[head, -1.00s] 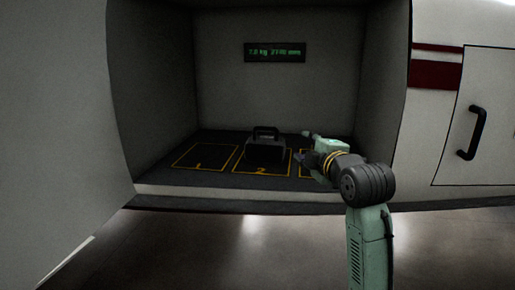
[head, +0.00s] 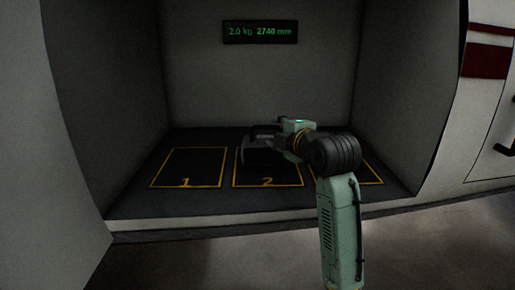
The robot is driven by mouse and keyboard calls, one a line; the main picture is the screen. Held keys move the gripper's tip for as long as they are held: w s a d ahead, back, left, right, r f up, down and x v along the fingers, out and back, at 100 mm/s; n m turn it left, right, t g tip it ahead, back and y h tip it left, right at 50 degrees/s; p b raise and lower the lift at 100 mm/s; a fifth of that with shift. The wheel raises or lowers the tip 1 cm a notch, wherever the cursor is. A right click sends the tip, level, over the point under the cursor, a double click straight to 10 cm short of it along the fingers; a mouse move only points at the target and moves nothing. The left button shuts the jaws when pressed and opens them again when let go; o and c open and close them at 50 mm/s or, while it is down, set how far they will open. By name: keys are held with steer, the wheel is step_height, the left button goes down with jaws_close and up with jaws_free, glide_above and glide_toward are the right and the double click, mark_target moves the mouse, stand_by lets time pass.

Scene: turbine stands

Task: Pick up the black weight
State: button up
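The black weight (head: 261,158) is a dark block with a handle on top. It stands upright on the compartment floor in the yellow-outlined square marked 2 (head: 268,181). My gripper (head: 270,131) is at the weight's handle, reaching in from the right. The fingers are dark against the dark handle and partly hidden by my wrist, so I cannot tell whether they are open or shut, or whether they touch the handle.
The square marked 1 (head: 187,168) on the left is empty. A third square (head: 364,178) on the right is partly behind my arm. A display (head: 260,32) on the back wall reads 2.0 kg 2740 mm. Side walls and a front sill (head: 165,223) bound the compartment.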

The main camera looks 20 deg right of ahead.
mark_target(265, 126)
steer(key=w, duration=0.2)
steer(key=w+p, duration=0.1)
steer(key=shift+w+f, duration=0.3)
steer(key=shift+w, duration=0.1)
steer(key=shift+w+a+f+p, duration=0.1)
steer(key=shift+w+f+p, duration=0.25)
steer(key=shift+w, duration=0.6)
steer(key=shift+w+a+f+p, duration=0.15)
steer(key=shift+w+p, duration=0.3)
steer(key=shift+w, duration=0.5)
steer(key=shift+w+d+f+p, duration=0.1)
steer(key=shift+w+f+p, duration=0.25)
steer(key=shift+w, duration=0.6)
steer(key=shift+c, duration=0.4)
jaws_close()
steer(key=shift+r, duration=0.3)
